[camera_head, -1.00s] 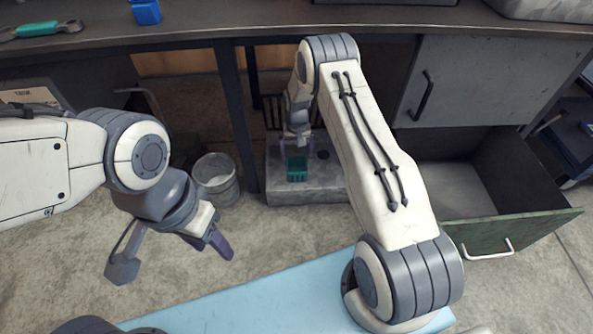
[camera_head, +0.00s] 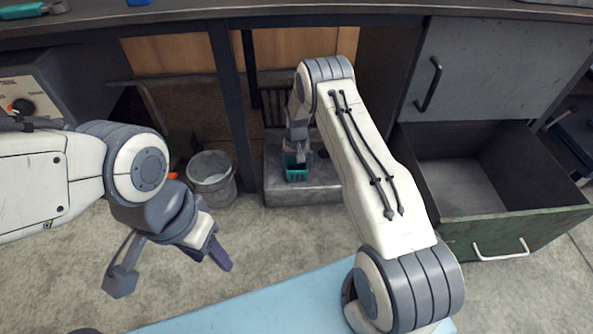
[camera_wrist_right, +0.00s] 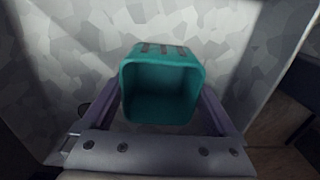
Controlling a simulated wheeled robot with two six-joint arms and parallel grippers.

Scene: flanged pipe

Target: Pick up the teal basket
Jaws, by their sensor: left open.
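The teal basket (camera_head: 297,172) stands on a low grey block (camera_head: 330,185) under the workbench. In the right wrist view the basket (camera_wrist_right: 162,90) shows its open top between the fingers of my right gripper (camera_wrist_right: 162,105). One finger lies along each side, very close to the walls; whether they press on it I cannot tell. In the head view my right gripper (camera_head: 299,152) reaches down onto the basket and hides part of its rim. My left gripper (camera_head: 170,268) is open and empty above the floor at the left.
A metal bucket (camera_head: 212,180) stands left of the block, beside a dark bench leg (camera_head: 228,110). An open green-fronted drawer (camera_head: 515,235) juts out at the right. The bench top (camera_head: 300,9) overhangs the block. A light blue surface (camera_head: 270,308) lies in front.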

